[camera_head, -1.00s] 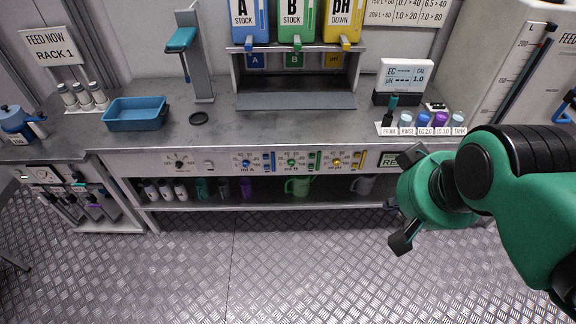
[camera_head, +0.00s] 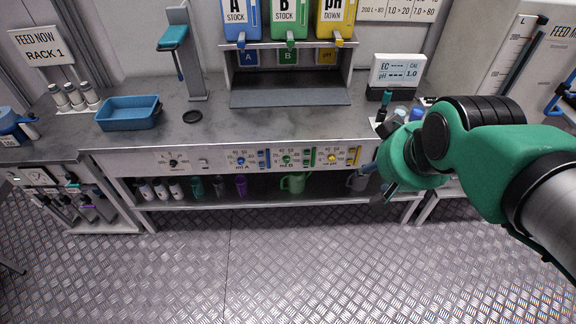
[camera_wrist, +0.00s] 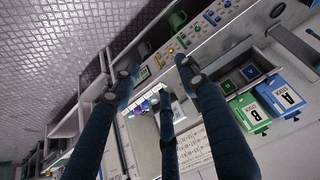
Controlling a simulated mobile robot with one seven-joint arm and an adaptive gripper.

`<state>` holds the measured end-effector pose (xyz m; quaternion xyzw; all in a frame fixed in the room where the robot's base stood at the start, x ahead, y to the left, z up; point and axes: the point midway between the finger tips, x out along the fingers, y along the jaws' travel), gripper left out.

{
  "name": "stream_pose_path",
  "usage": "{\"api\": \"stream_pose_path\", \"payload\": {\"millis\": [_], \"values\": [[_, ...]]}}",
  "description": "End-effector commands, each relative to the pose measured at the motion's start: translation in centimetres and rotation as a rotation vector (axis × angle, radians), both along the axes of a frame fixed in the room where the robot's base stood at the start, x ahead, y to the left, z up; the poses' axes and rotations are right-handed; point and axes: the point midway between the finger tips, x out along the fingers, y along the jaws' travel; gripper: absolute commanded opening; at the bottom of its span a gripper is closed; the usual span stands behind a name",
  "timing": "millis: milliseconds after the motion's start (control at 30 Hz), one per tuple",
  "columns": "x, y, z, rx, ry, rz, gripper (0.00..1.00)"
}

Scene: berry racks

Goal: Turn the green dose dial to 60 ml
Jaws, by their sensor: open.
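The green dose dial (camera_head: 287,160) is a small round knob in the middle of the panel under the counter's front edge. It sits between the blue dial (camera_head: 241,160) and the yellow dial (camera_head: 332,158). A scale surrounds it, but its setting is too small to read. My gripper (camera_head: 378,182) is to the right of the dials, in front of the panel's right part, apart from the green dial. In the wrist view my gripper (camera_wrist: 157,72) has its fingers spread with nothing between them. The dial panel shows small beyond the fingertips there.
A lower shelf holds a green jug (camera_head: 293,183), a grey jug (camera_head: 358,180) and several bottles. Above, the counter carries a blue tray (camera_head: 128,112) and the A, B and pH stock containers. The floor before the panel is clear.

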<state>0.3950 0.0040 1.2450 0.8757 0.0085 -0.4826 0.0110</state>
Motion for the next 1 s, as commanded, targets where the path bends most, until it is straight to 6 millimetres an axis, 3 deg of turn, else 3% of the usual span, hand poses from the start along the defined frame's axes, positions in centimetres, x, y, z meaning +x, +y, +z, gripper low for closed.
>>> {"api": "stream_pose_path", "payload": {"millis": [500, 1000], "values": [[17.6, 1.9, -4.6, -0.027, -0.188, 0.071, 0.44], [31.3, 4.7, -12.6, -0.049, -0.379, 0.139, 0.44]]}}
